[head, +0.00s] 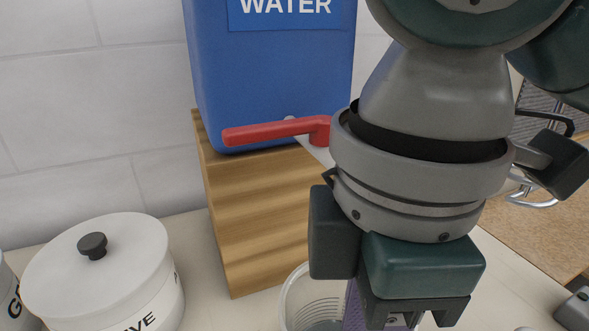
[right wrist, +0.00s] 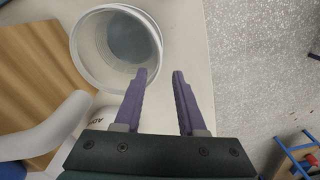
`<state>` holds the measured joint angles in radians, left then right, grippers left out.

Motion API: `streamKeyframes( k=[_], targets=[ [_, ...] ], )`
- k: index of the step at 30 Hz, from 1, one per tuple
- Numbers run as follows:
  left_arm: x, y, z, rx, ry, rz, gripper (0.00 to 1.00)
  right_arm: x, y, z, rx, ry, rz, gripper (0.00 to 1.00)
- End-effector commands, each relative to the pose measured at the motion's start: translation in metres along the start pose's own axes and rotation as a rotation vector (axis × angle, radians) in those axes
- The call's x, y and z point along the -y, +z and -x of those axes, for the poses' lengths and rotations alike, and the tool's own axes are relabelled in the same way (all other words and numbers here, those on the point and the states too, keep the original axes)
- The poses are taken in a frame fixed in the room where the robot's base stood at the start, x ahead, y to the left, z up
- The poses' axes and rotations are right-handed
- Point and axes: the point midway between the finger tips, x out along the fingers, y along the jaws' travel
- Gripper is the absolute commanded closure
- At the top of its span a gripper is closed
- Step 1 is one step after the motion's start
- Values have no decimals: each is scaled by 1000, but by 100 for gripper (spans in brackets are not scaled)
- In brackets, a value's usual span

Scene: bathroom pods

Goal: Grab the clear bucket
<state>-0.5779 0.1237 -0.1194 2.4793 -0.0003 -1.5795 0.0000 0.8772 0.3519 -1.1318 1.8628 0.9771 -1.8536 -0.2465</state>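The clear bucket (head: 296,294) stands below the wooden block in the head view, partly hidden by my right arm and cut by the bottom edge. In the right wrist view the bucket (right wrist: 120,42) shows from above, its open mouth facing the camera, and it looks empty. My right gripper (right wrist: 161,74) is open, with two purple fingers apart and nothing between them. Its left fingertip overlaps the bucket's lower right rim in that view; I cannot tell whether they touch. In the head view its fingers are mostly hidden. My left gripper is not in view.
A blue water tank (head: 270,80) with a red lever (head: 275,131) sits on a wooden block (head: 250,225). A white lidded canister (head: 100,270) stands at the left. Speckled floor (right wrist: 260,70) lies beyond the counter's edge in the right wrist view.

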Motion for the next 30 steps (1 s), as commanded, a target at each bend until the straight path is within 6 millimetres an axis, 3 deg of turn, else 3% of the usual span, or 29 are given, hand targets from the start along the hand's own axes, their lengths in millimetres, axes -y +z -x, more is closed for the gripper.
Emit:
streamKeyframes(
  k=[1,14,21,30],
  targets=[
    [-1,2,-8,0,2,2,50,-2,3,-8,13,1,4,60],
    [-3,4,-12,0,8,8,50,-3,5,-55,20,-3,7,60],
    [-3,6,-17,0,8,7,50,-6,7,-92,19,-3,7,60],
    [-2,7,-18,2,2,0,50,-7,7,-103,18,2,8,60]
  ],
)
